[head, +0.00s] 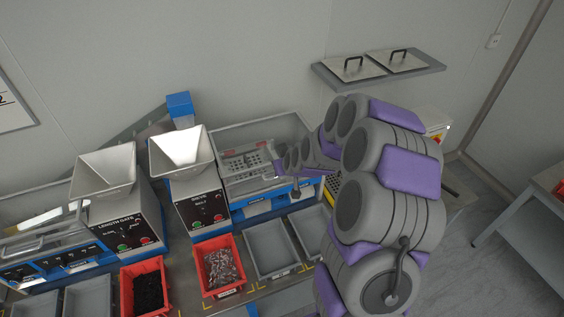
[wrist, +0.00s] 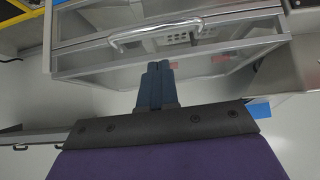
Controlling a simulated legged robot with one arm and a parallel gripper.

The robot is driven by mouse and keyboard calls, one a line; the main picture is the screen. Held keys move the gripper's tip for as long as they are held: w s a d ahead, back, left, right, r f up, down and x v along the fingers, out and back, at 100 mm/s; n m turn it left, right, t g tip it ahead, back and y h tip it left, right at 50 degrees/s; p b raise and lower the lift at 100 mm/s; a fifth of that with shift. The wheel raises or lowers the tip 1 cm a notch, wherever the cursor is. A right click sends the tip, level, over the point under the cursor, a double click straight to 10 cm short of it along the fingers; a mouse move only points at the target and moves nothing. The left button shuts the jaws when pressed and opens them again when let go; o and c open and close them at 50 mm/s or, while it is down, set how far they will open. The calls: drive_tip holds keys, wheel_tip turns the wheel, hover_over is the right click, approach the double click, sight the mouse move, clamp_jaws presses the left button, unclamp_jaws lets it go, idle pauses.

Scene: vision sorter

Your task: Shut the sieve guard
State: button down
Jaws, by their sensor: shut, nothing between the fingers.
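The sieve unit (head: 223,187) stands right of the two hopper machines, with a perforated plate inside its clear-walled, metal-framed top. In the wrist view the sieve guard (wrist: 90,62) is a clear panel in a metal frame with a bent silver bar handle (wrist: 170,26). How far open the guard stands cannot be told. My gripper (wrist: 157,64) is shut and empty, its dark blue fingers pointing toward the handle. The fingertips show a little apart from the handle in the picture. In the head view my arm covers the right side of the sieve unit, and the fingers cannot be made out clearly.
The hopper machines (head: 190,165) and (head: 118,190) stand close on the left. Red bins (head: 239,268) and grey bins (head: 255,255) line the front edge. A wall shelf (head: 436,70) holds two handled plates at the back. Open floor lies to the right.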

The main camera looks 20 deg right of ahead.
drive_tip(key=f, duration=0.1)
drive_tip(key=f+b, duration=0.1)
drive_tip(key=f, duration=0.1)
drive_tip(key=f+b, duration=0.1)
drive_tip(key=f, duration=0.1)
drive_tip(key=shift+s+a+f, duration=0.1)
drive_tip(key=shift+s, duration=0.2)
drive_tip(key=shift+s+f, duration=0.1)
drive_tip(key=shift+s, duration=0.05)
drive_tip(key=p+v, duration=0.1)
drive_tip(key=v, duration=1.2)
drive_tip(key=s+a+r+g+b, duration=0.1)
drive_tip(key=s+a+g+b, duration=0.1)
drive_tip(key=s, duration=0.9)
drive_tip(key=s+a+r+g+b, duration=0.1)
drive_tip(key=s+a+g, duration=0.4)
drive_tip(key=s, duration=0.7)
drive_tip(key=s+a+r+g+b, duration=0.2)
drive_tip(key=s+a, duration=0.3)
drive_tip(key=s, duration=0.7)
drive_tip(key=shift+g+b, duration=0.6)
drive_tip(key=shift+g, duration=0.2)
